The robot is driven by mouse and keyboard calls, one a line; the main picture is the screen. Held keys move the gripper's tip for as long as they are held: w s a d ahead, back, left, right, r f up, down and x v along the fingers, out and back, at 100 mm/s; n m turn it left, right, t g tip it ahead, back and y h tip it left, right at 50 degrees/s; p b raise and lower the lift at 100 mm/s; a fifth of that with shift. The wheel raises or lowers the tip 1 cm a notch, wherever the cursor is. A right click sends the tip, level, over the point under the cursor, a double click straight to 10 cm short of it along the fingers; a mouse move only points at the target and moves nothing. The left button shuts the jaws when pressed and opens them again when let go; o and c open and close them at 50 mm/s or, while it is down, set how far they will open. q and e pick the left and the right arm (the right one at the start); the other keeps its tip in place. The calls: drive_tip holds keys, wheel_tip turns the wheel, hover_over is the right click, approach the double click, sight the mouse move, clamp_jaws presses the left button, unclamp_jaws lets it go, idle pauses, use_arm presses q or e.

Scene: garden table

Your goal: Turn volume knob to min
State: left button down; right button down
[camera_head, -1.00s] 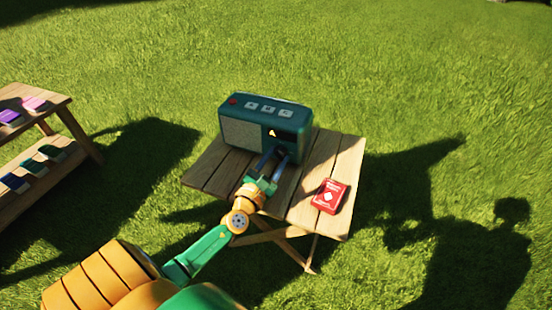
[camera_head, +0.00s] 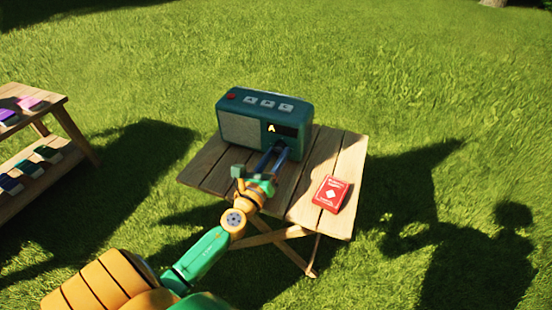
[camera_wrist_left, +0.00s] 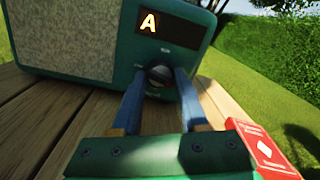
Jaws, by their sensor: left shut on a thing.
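A teal radio (camera_head: 240,111) with a speaker grille stands on the wooden table (camera_head: 210,168). Its small display shows a lit "A". My left gripper (camera_head: 278,150) is at the lower right of the radio's front. In the left wrist view its two blue fingers (camera_wrist_left: 160,82) lie on either side of the knob, shut on it. The knob is hidden behind the gripper in the head view. My right gripper is not in view.
A red card box (camera_head: 331,194) lies on the table to the right of my left arm, and it shows at the right edge of the left wrist view (camera_wrist_left: 262,148). A wooden shelf (camera_head: 50,110) with several small coloured items stands at far left. Grass surrounds the table.

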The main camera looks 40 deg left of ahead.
use_arm(q)
drive_tip(key=n+b, duration=0.1)
drive_tip(key=n, duration=0.4)
drive_tip(key=shift+n+y, duration=0.4)
drive_tip(key=n, duration=0.4)
drive_tip(key=shift+y+b, duration=0.3)
drive_tip(key=n, duration=0.2)
drive_tip(key=shift+d+n, duration=0.1)
drive_tip(key=shift+n, duration=0.3)
drive_tip(key=n, duration=0.2)
drive_tip(key=n+p, duration=0.1)
drive_tip(key=n, duration=0.1)
drive_tip(key=shift+r+n+g+y, duration=0.15)
drive_tip(key=shift+n+g+y, duration=0.15)
drive_tip(key=shift+n, duration=0.1)
drive_tip(key=shift+n+p, duration=0.35)
drive_tip(key=shift+n, duration=1.15)
drive_tip(key=shift+n+p, duration=0.35)
drive_tip(key=shift+n, duration=0.05)
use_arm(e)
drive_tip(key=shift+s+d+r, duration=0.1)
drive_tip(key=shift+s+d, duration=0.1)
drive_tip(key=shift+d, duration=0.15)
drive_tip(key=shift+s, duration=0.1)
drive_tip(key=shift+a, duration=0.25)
